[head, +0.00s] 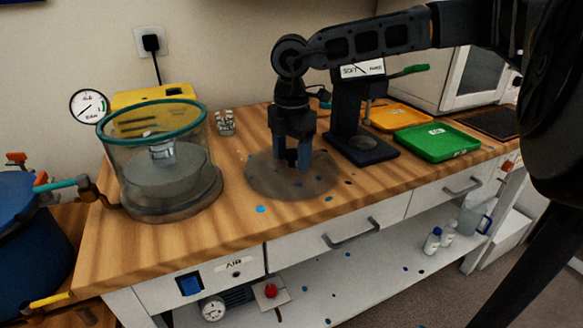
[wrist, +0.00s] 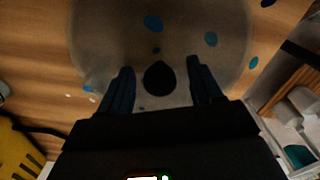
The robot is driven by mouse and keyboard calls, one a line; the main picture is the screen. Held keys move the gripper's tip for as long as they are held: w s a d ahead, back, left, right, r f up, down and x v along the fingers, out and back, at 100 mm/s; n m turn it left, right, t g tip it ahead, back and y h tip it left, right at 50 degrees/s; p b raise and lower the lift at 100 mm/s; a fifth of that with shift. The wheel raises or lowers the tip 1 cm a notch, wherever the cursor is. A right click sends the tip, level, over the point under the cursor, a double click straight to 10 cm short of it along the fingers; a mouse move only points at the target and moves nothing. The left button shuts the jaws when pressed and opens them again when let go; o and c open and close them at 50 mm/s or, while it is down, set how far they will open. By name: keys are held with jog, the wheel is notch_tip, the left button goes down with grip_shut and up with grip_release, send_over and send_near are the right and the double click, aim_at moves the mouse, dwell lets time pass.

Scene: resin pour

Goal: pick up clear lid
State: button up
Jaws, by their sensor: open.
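The clear lid (head: 262,184) is a round, see-through, greyish disc lying flat on the wooden bench, right of the glass chamber. In the wrist view the lid (wrist: 105,40) fills the upper middle, with its dark round knob (wrist: 158,78) near its lower part. My gripper (head: 292,166) points down over the lid. In the wrist view my gripper (wrist: 160,72) is open, one finger on each side of the knob, with gaps showing. I cannot tell whether the fingertips touch the lid.
The glass chamber (head: 122,176) with a teal rim stands left, a cup inside it. A yellow box (head: 180,92) and a pressure gauge (head: 89,106) are behind it. A dark press stand (head: 362,150), green tray (head: 437,142) and orange tray (head: 392,116) are to the right.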

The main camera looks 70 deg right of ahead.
grip_shut()
dwell(0.5)
